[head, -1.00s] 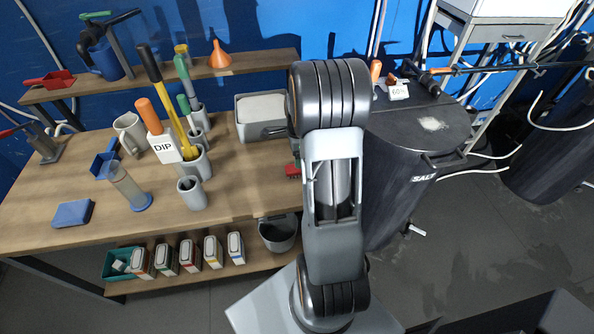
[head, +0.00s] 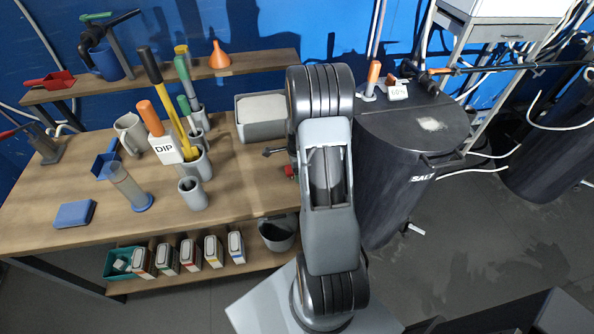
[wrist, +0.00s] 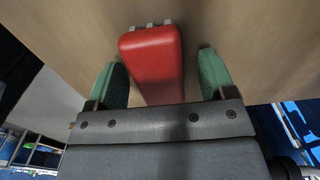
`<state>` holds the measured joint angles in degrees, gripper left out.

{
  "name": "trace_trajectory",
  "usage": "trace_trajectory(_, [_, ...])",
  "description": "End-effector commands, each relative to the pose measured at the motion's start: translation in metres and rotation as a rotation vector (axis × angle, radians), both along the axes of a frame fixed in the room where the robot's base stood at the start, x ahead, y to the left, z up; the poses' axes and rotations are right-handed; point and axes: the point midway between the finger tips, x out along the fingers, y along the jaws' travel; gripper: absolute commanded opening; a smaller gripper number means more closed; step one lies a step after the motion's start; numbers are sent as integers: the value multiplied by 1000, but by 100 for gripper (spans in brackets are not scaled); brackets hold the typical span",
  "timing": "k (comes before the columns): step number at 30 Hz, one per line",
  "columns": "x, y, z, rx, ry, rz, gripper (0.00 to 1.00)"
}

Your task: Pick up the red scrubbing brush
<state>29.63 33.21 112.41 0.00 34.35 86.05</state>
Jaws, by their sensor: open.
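The red scrubbing brush (wrist: 152,60) lies on the wooden table top. In the wrist view its smooth red body runs between the two green fingertips of my gripper (wrist: 162,85), with small pale bristle tufts at its far end. The fingers stand apart, with a gap on each side of the brush. In the head view only a small red part of the brush (head: 289,171) shows; my arm hides the rest. The gripper is also mostly hidden behind my arm there.
A grey bin (head: 262,131) with pale contents stands behind the brush on the table (head: 240,187). A dark SALT drum (head: 400,180) stands close on the right. Grey holders with tools (head: 193,193) stand on the left. A grey pot (head: 277,236) is on the lower shelf.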

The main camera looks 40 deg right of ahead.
Motion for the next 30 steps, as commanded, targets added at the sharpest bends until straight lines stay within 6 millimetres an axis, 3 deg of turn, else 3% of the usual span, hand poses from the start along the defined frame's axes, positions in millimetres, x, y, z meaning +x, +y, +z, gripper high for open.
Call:
trace_trajectory(20, [0, 0, 1, 0, 0, -1, 18])
trace_trajectory(30, [0, -1, 8, -1, -2, -1, 18])
